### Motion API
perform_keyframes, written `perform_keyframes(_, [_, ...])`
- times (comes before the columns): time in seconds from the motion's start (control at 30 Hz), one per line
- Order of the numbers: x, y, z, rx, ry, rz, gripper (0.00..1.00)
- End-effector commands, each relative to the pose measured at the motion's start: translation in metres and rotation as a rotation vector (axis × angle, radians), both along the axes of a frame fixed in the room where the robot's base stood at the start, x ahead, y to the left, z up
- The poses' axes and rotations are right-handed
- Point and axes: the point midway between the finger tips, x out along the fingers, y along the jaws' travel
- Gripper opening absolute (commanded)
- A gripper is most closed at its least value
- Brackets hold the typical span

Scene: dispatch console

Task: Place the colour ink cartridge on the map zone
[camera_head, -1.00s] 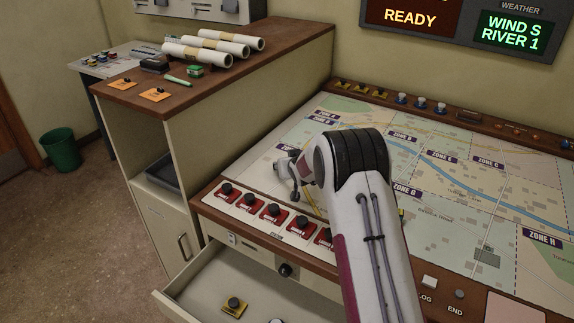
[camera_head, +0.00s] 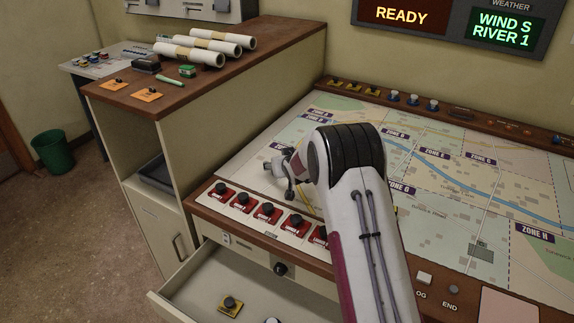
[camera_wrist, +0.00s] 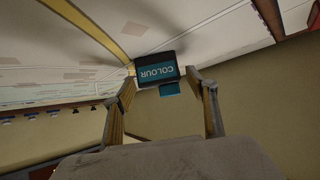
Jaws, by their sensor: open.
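The colour ink cartridge (camera_wrist: 157,71) is a dark block with a teal label reading COLOUR, upside down in the wrist view. It lies between and just beyond the fingertips of my gripper (camera_wrist: 166,84), close to the left finger. The fingers are spread apart, with a gap at the right finger. I cannot tell whether the left finger touches it or whether it rests on a surface. In the head view my gripper (camera_head: 284,176) is low over the left part of the zoned map (camera_head: 445,205). The cartridge cannot be made out there.
Red-based knobs (camera_head: 243,199) line the map's front edge. Below, an open drawer (camera_head: 190,290) holds a yellow-based knob (camera_head: 230,304). A cabinet with a brown top (camera_head: 230,75) and paper rolls (camera_head: 205,45) stands at left. The right part of the map is clear.

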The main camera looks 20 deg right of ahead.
Motion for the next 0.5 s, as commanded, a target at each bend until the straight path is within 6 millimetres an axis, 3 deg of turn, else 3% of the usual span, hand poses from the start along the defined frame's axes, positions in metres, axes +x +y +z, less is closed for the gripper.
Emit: perform_keyframes(0.5, [-0.04, 0.0, 0.028, 0.0, 0.0, 0.0, 0.57])
